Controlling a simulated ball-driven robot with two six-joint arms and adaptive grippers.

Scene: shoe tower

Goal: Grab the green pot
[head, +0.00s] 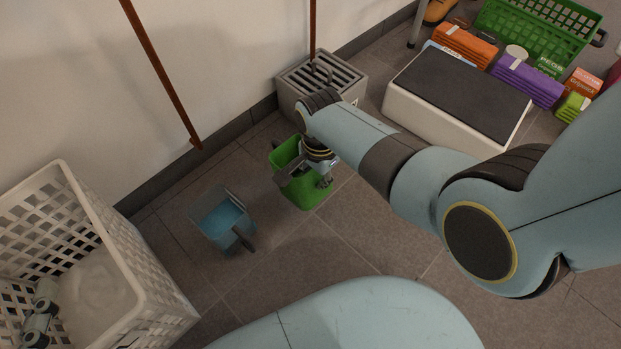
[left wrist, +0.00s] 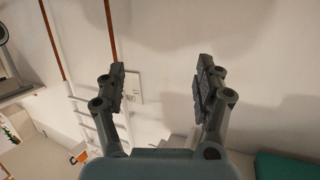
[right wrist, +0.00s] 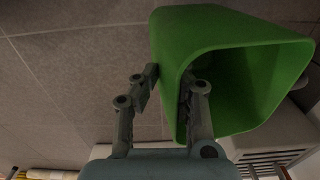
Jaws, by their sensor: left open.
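The green pot (head: 312,192) is on the tiled floor in the middle of the head view, partly covered by my right gripper (head: 314,172). In the right wrist view the pot (right wrist: 215,35) fills the upper right, its mouth facing right and toward the camera. There my right gripper (right wrist: 168,88) has one finger outside the pot and the other at its open mouth, with the near wall between them. The fingers are partly apart; firm contact on both sides is unclear. My left gripper (left wrist: 160,85) is open and empty, facing a pale wall.
A blue dustpan-like container (head: 222,222) sits left of the pot. A white basket (head: 125,255) stands at the left. A grey slatted box (head: 352,80) and a dark-topped white step (head: 455,95) are behind. A brown stick (head: 160,75) leans on the wall.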

